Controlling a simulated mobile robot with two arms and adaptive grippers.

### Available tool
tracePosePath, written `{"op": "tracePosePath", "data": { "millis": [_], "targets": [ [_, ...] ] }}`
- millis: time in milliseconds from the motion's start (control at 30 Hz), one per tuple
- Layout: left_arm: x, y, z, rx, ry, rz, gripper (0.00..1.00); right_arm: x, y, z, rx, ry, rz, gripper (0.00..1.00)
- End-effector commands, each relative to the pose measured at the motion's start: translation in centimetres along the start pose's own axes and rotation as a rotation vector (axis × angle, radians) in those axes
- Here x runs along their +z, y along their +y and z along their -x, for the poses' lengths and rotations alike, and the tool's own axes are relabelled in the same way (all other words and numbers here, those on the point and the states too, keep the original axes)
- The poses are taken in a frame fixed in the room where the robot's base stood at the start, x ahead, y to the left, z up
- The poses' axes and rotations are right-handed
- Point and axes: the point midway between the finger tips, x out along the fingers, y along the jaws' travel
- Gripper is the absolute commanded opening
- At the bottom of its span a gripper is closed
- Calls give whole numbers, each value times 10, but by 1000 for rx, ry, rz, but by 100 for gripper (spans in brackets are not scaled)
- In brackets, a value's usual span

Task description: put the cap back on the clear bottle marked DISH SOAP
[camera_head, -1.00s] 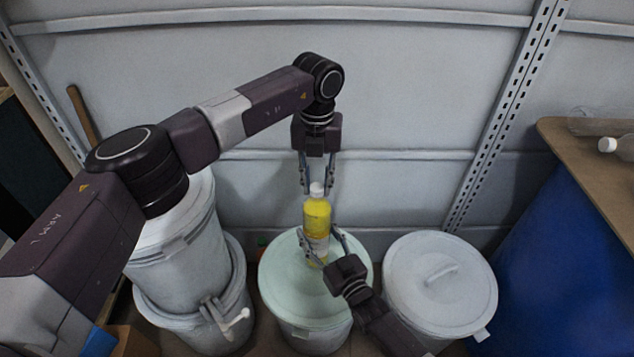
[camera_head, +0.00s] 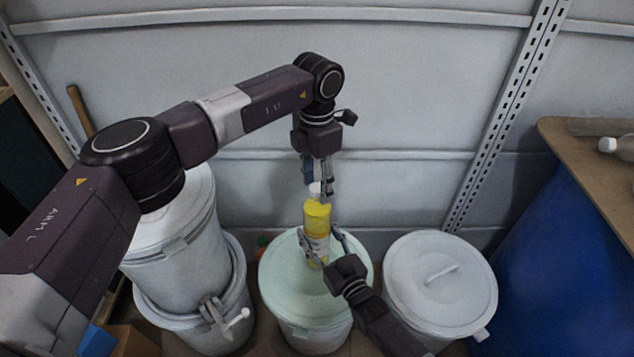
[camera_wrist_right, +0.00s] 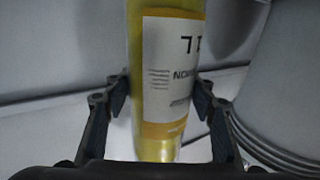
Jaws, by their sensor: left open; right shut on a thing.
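A clear bottle with yellow contents (camera_head: 317,218) is upright over the pale green drum lid (camera_head: 283,275). I cannot tell whether its base touches the lid. A white cap (camera_head: 315,188) is at the top of its neck; how well it is seated cannot be told. My left gripper (camera_head: 321,187) points down at the cap, open, with its fingers around or just beside it. My right gripper (camera_head: 322,250) is shut on the bottle's lower body. The right wrist view shows its fingers (camera_wrist_right: 162,105) on both sides of the bottle (camera_wrist_right: 160,150). DISH SOAP cannot be read on the label.
A lidded grey drum (camera_head: 440,285) stands to the right, and stacked grey drums (camera_head: 180,265) stand to the left. A blue drum (camera_head: 570,260) with a brown top (camera_head: 580,150) is at far right. Another white-capped bottle (camera_head: 625,147) lies there. The wall is close behind.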

Motion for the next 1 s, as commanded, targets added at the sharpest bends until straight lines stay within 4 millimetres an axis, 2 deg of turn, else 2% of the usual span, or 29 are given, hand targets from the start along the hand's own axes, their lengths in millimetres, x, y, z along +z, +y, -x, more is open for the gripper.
{"op": "tracePosePath", "data": {
  "millis": [167,267,700,800,1000],
  "targets": [
    [0,0,3,0,0,0,44,0,0,0,0,-1,0,0],
    [0,1,13,2,-1,1,44,0,0,0,0,-1,0,0],
    [0,0,99,1,-1,0,44,0,0,0,0,-1,0,0],
    [1,0,111,1,-1,1,44,0,0,0,0,-1,0,0],
    [0,0,120,0,1,0,44,0,0,0,0,-1,0,0]
  ]
}}
